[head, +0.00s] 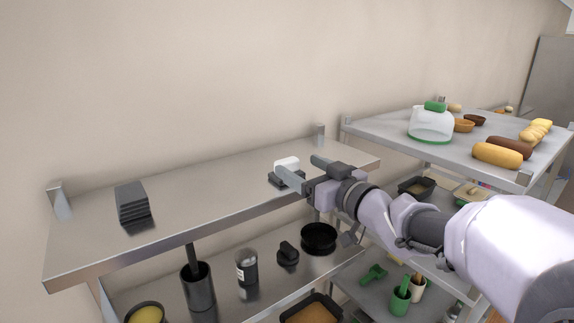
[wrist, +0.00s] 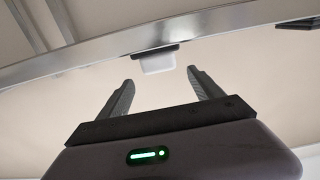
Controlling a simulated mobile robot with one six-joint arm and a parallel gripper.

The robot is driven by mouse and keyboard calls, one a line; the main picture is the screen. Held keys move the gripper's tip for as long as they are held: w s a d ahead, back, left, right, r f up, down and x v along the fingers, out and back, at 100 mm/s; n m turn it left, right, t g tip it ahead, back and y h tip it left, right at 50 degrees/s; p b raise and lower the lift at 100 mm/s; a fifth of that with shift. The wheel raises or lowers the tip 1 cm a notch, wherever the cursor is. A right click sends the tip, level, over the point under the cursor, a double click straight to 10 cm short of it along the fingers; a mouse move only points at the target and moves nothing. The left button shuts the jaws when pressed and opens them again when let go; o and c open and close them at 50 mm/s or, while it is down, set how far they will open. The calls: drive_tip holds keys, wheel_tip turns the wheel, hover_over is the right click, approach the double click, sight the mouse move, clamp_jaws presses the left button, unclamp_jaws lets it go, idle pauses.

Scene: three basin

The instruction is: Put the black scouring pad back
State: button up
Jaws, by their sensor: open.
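A stack of several flat black pads (head: 132,203) lies at the left of the upper steel shelf (head: 215,190). Part of a dark flat thing, likely this stack, shows at the top right of the wrist view (wrist: 298,23). A white block (head: 287,163) on a flat black base (head: 274,181) sits near the shelf's right end; I cannot tell whether the base is the scouring pad. My gripper (head: 303,168) is open and empty beside them, one finger partly hiding them. In the wrist view, the white block (wrist: 158,62) and black base (wrist: 156,49) lie beyond the fingertips, roughly centred between them.
The shelf between stack and block is bare. The lower shelf holds a black cylinder (head: 198,287), a jar (head: 247,267) and a black bowl (head: 318,238). A neighbouring rack (head: 385,128) on the right carries a glass cover (head: 431,124) and loaves (head: 497,155).

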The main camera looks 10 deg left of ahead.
drive_tip(key=s+d+m+t+h, duration=0.35)
drive_tip(key=d+m+h, duration=0.5)
drive_tip(key=d, duration=0.75)
drive_tip(key=s+d+f+m+g+h, duration=0.25)
drive_tip(key=s+d+f, duration=0.2)
drive_tip(key=s, duration=0.35)
drive_tip(key=s+d+f+m+g+h, duration=0.25)
drive_tip(key=s+d+f, duration=0.2)
drive_tip(key=s, duration=0.35)
drive_tip(key=s+a+f+g+y, duration=0.1)
drive_tip(key=s+a+f+g, duration=0.1)
drive_tip(key=s+f, duration=0.3)
drive_tip(key=s+a+f+g+y, duration=0.1)
drive_tip(key=s+a+f+g, duration=0.2)
drive_tip(key=s, duration=0.5)
wheel_tip(320, 180, down, 35)
drive_tip(key=b, duration=3.5)
drive_tip(key=shift+w+r+m, duration=0.15)
drive_tip(key=shift+r+m, duration=0.05)
drive_tip(key=shift+m, duration=0.15)
